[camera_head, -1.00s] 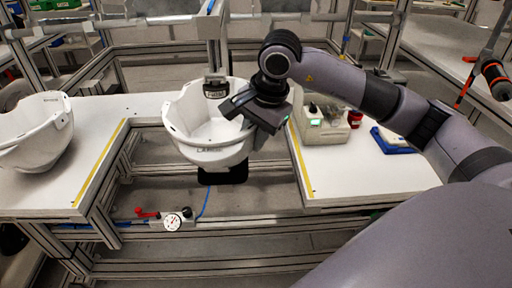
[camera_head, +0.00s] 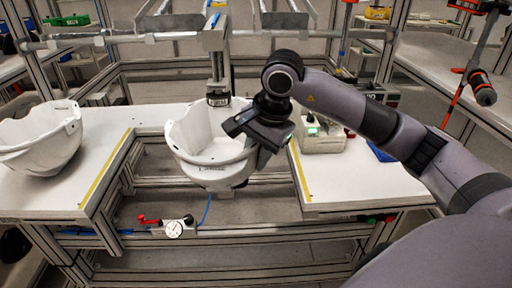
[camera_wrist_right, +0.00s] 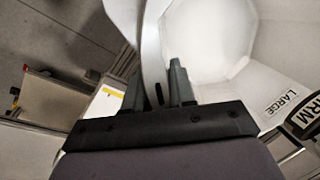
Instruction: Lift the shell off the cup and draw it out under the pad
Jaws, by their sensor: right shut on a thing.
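The white helmet shell (camera_head: 208,165) hangs at the gap between the two white benches, open side up. My right gripper (camera_head: 250,138) is shut on its right rim. In the right wrist view the shell's wall (camera_wrist_right: 154,35) runs between the two fingers (camera_wrist_right: 159,92), and a LARGE label shows on white material at the right. The dark pad (camera_head: 217,99) is on the upright post behind the shell's rear rim. The cup cannot be made out; a small dark patch shows under the shell. My left gripper is out of view.
Another white shell (camera_head: 40,140) sits on the left bench (camera_head: 75,185). A beige device (camera_head: 320,135) stands on the right bench (camera_head: 350,185), close to my right gripper. A gauge (camera_head: 174,229) with a red-handled valve is on the lower front rail.

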